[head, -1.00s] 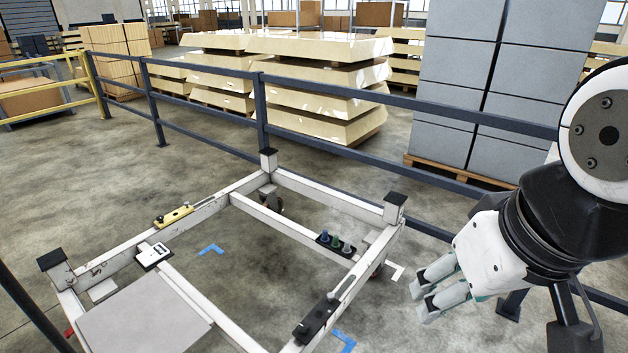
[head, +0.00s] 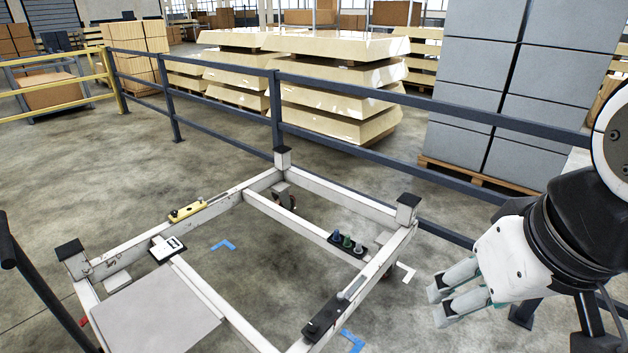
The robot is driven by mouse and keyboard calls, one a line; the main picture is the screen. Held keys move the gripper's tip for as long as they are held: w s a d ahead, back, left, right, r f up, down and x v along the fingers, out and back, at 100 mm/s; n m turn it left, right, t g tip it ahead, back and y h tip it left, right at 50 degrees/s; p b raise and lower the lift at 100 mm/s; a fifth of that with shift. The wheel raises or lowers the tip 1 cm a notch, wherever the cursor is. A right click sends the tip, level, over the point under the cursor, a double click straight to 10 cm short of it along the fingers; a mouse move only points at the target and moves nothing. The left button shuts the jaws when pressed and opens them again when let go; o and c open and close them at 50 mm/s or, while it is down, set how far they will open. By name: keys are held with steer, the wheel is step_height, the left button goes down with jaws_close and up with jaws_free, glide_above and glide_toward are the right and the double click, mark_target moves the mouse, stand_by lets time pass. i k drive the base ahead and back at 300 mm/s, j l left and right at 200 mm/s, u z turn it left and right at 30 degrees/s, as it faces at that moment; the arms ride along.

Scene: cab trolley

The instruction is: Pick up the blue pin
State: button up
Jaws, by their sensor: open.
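The blue pin (head: 336,236) stands at the left end of a short row of pins in a small black holder (head: 343,250). A green pin (head: 347,241) stands in the middle and a grey pin (head: 358,247) at the right end. The holder sits on a crossbar of the white trolley frame (head: 270,213), near its right corner post. My gripper (head: 436,305) is open and empty, to the right of the trolley and apart from the pins, its fingers pointing left.
A black clamp-like fixture (head: 325,316) lies on the near right rail. A yellow level-like tool (head: 187,211) and a white device (head: 167,247) sit on the left rail. A dark railing (head: 400,97) runs behind the trolley. Corner posts rise above the frame.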

mark_target(336, 238)
steer(key=i+l, duration=0.2)
steer(key=i, duration=0.45)
steer(key=i+l+z, duration=0.15)
steer(key=i, duration=0.5)
steer(key=i+l, duration=0.15)
steer(key=i, duration=0.5)
steer(key=l+z, duration=0.05)
